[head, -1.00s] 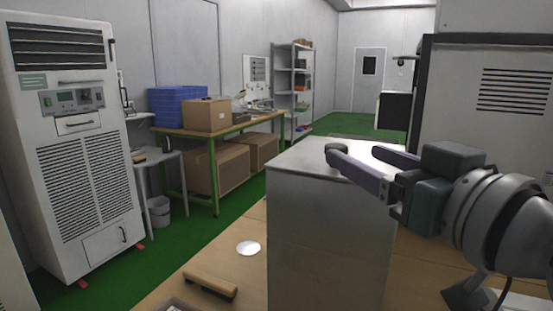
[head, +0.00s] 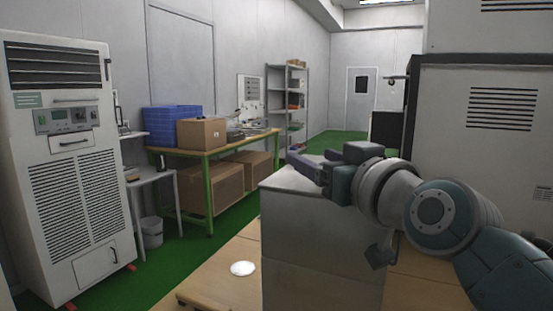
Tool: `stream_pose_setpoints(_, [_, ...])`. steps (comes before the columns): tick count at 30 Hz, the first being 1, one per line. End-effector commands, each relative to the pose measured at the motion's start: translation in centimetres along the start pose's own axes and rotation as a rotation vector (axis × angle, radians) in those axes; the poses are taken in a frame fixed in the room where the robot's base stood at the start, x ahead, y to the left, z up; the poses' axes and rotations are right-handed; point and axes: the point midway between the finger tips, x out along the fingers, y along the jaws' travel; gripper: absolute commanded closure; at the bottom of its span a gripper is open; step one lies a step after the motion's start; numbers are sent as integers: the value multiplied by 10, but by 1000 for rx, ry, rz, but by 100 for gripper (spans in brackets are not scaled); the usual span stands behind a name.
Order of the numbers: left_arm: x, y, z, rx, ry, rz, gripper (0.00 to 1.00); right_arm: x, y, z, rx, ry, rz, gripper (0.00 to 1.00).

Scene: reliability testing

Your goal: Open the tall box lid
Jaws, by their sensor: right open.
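The tall box (head: 318,240) is a grey metal box standing upright on the wooden table in the head view. Its top (head: 290,180) looks closed, and part of it is hidden behind my gripper. My right gripper (head: 305,164) is open, at the top of the box, with its fingers pointing left. I cannot tell whether the fingers touch the lid. My left gripper is not in view.
The wooden table (head: 225,278) holds a white disc (head: 243,268) left of the box. A tall white cabinet (head: 68,170) stands at the left. A workbench (head: 210,150) with a blue crate (head: 172,119) and cardboard box (head: 201,133) is behind. A large grey cabinet (head: 480,150) stands at the right.

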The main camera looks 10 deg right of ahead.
Motion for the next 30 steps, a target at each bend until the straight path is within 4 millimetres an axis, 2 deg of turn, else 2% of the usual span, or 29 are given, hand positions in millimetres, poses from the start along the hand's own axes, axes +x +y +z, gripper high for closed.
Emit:
stream_pose_setpoints(2, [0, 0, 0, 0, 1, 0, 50, 0, 0, 0, 0, 0, 0, 34])
stream_pose_setpoints(19, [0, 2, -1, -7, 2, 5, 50, 0, 0, 0, 0, 0, 0, 98])
stream_pose_setpoints(30, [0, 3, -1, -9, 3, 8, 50, 0, 0, 0, 0, 0, 0, 100])
